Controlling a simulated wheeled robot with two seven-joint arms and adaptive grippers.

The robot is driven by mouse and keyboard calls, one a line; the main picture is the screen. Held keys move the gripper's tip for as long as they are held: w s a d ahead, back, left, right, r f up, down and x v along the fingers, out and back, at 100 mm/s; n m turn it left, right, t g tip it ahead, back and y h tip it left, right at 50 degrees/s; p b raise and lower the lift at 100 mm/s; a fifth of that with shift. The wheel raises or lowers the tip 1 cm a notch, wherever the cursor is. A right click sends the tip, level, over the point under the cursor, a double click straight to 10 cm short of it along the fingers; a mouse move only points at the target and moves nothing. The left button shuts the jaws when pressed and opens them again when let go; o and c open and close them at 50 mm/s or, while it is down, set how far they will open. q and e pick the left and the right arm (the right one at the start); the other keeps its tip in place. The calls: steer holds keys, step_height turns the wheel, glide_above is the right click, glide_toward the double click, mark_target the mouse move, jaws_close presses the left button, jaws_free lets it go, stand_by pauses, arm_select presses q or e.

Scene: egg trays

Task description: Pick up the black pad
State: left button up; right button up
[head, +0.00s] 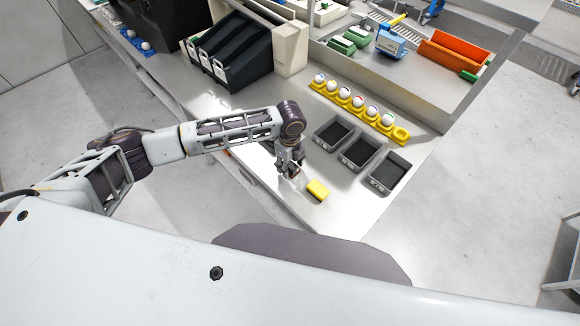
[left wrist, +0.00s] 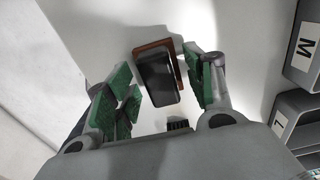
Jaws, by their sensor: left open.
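The black pad (left wrist: 160,82) lies on the pale table top in the left wrist view, with a reddish-brown layer or piece showing along its far and right edges. My left gripper (left wrist: 163,92) is open, its green-padded fingers on either side of the pad, apart from it as far as I can tell. In the head view my left gripper (head: 291,166) points down over the table's near edge and mostly hides the pad. My right gripper is in neither view.
A yellow block (head: 318,190) lies just right of the gripper. Three dark grey bins (head: 358,152) stand beyond it. A yellow egg tray (head: 371,117) holds several white balls. A tall black rack (head: 232,52) stands at the back. Bare table lies left of the bins.

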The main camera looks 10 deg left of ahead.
arm_select(q)
steer(key=shift+c, duration=0.4)
steer(key=c, duration=1)
steer(key=shift+r, duration=0.1)
steer(key=shift+c, duration=0.2)
steer(key=shift+r+b, duration=0.55)
steer(key=shift+r, duration=4.4)
steer(key=o, duration=0.5)
steer(key=c, duration=0.4)
steer(key=shift+r+p, duration=0.3)
